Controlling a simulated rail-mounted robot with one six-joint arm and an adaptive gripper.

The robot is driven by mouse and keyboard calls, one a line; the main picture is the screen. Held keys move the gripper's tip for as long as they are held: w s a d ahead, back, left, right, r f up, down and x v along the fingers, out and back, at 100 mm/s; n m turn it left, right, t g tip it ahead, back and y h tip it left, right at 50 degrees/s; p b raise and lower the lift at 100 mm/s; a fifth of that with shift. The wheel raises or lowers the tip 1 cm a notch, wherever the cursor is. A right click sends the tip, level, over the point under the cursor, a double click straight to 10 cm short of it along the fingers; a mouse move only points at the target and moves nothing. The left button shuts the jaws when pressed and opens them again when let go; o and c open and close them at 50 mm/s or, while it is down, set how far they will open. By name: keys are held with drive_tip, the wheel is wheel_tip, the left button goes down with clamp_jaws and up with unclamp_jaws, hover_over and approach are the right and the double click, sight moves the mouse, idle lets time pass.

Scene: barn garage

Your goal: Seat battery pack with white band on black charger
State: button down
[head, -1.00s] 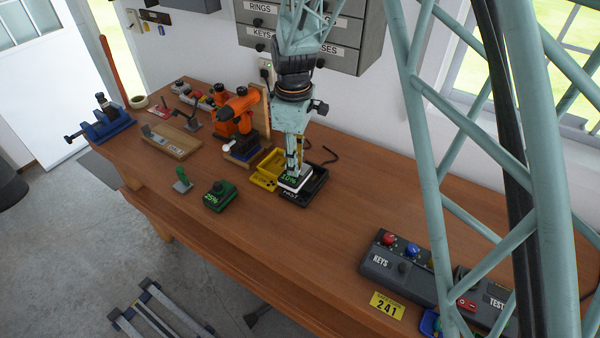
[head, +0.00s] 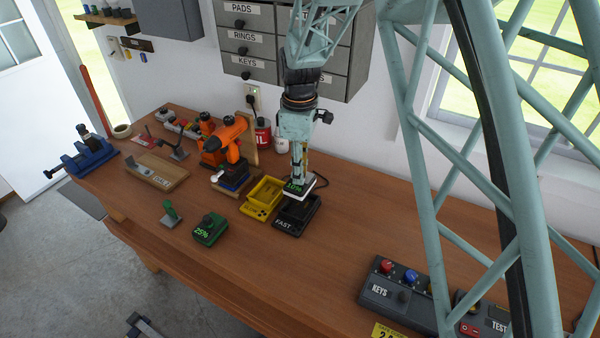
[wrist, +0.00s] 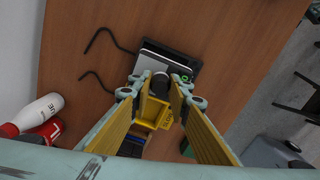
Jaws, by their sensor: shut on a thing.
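The battery pack with the white band (head: 298,190) shows a green 10% display on top. My gripper (head: 298,176) is shut on its dark knob, which also shows between the yellow-padded fingers in the wrist view (wrist: 160,84). The black charger (head: 292,226), marked FAST, lies on the bench below and in front of the pack in the head view. Its front recess shows empty. The pack overlaps the charger's back part in the picture and appears raised above it. In the wrist view the pack (wrist: 158,60) hides much of the charger (wrist: 186,62).
A yellow charger (head: 251,210), marked SLOW, stands close left of the black one. A green 25% pack (head: 209,229) sits in front-left. An orange drill (head: 230,138) stands behind-left. A cable runs behind the charger. Bench to the right is clear up to the KEYS box (head: 400,295).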

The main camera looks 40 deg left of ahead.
drive_tip(key=shift+f, duration=0.2)
drive_tip(key=shift+f+b, duration=0.95)
drive_tip(key=shift+f, duration=1.3)
drive_tip(key=shift+f+b, duration=1.1)
drive_tip(key=shift+f, duration=0.65)
idle(2.1)
drive_tip(key=c, duration=2.4)
unclamp_jaws()
drive_tip(key=shift+o, duration=0.2)
drive_tip(key=o, duration=0.5)
drive_tip(key=shift+o, duration=0.3)
drive_tip(key=shift+r, duration=0.2)
